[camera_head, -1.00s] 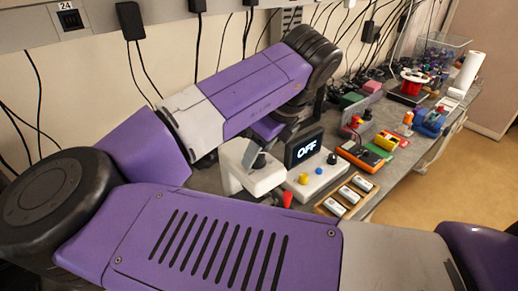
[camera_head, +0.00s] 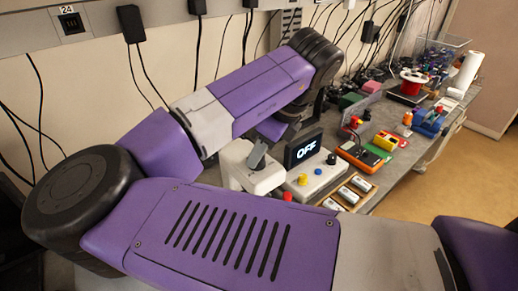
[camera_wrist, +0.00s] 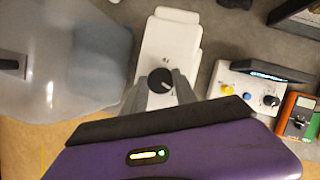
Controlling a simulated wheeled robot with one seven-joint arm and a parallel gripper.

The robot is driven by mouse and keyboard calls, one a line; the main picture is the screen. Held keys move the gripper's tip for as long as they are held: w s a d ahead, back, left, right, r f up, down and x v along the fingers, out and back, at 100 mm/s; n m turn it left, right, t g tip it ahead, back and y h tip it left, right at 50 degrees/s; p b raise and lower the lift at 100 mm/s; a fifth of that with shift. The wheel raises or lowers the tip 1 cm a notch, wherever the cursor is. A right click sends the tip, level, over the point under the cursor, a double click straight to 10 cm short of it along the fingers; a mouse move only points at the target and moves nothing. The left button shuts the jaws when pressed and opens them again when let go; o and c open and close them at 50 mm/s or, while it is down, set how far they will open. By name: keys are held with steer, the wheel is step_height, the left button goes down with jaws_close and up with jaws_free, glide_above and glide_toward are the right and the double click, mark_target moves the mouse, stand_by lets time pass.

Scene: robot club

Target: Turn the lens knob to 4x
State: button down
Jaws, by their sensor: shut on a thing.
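The lens knob (camera_wrist: 160,79) is a round black knob with a light pointer mark, on top of a white device (camera_wrist: 172,45). In the wrist view my gripper (camera_wrist: 161,88) has its two grey fingers on either side of the knob, shut on it. The markings around the knob are too small to read, apart from a faint dark mark above it. In the head view the white device (camera_head: 236,165) stands left of the display, with my gripper (camera_head: 257,157) over its top. The knob itself is hidden there.
A white control box with a display reading OFF (camera_head: 304,147) stands just right of the device. A wooden tray (camera_head: 347,193) with several small modules lies in front of it. A translucent bin (camera_wrist: 70,60) is at the left of the wrist view. An orange meter (camera_wrist: 297,118) is at right.

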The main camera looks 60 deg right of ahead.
steer(key=n+y+p, duration=0.1)
steer(key=n, duration=0.1)
steer(key=n+p, duration=0.1)
steer(key=n, duration=0.1)
steer(key=shift+d+r+n+y, duration=0.1)
steer(key=shift+r+n+y, duration=0.05)
steer(key=shift+n+y, duration=0.2)
steer(key=n+g+y, duration=0.1)
steer(key=n, duration=0.2)
steer(key=n+g+y, duration=0.1)
steer(key=n, duration=0.2)
steer(key=shift+w+d, duration=0.15)
steer(key=shift+w, duration=0.05)
steer(key=n+g, duration=0.2)
steer(key=n, duration=0.3)
steer(key=shift+w+n, duration=0.15)
steer(key=shift+n, duration=0.2)
steer(key=n+g, duration=0.1)
steer(key=n, duration=0.1)
steer(key=n+g, duration=0.1)
steer(key=n, duration=0.2)
steer(key=shift+w+g+h, duration=0.1)
steer(key=shift+g+h, duration=0.15)
steer(key=shift+g, duration=0.05)
steer(key=shift+n, duration=0.4)
steer(key=c, duration=1)
jaws_free()
steer(key=v, duration=0.7)
steer(key=shift+r+b, duration=0.25)
steer(key=shift+b, duration=0.05)
